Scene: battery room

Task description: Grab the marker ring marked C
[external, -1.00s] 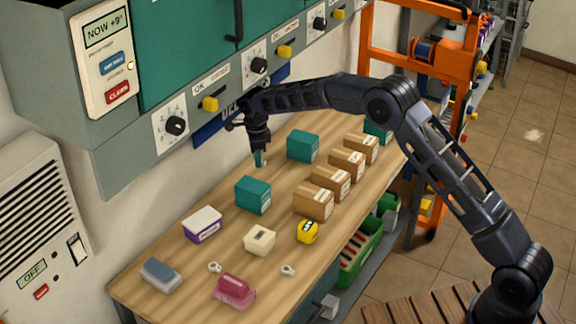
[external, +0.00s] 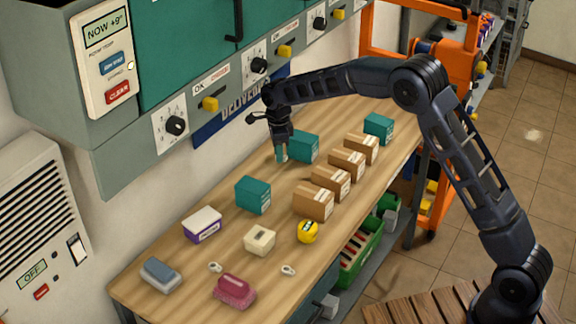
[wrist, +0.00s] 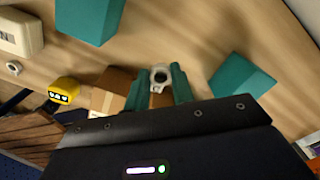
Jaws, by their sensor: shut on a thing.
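My gripper (external: 281,156) is shut on a small pale marker ring (wrist: 160,76), held between its two teal fingertips in the wrist view. No letter on this ring can be read. In the external view the gripper points down over the back of the wooden table, just left of a teal box, and the held ring is too small to make out. Two more pale rings lie on the near part of the table, one on the left (external: 214,267) and one on the right (external: 288,270). Their marks cannot be read either.
Teal boxes (external: 253,195) and a row of brown cartons (external: 313,201) stand on the table (external: 150,292). A yellow tape measure (external: 307,231), a cream box (external: 260,239) and a pink item (external: 234,290) are nearer. The grey cabinet (external: 140,155) overhangs the back edge.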

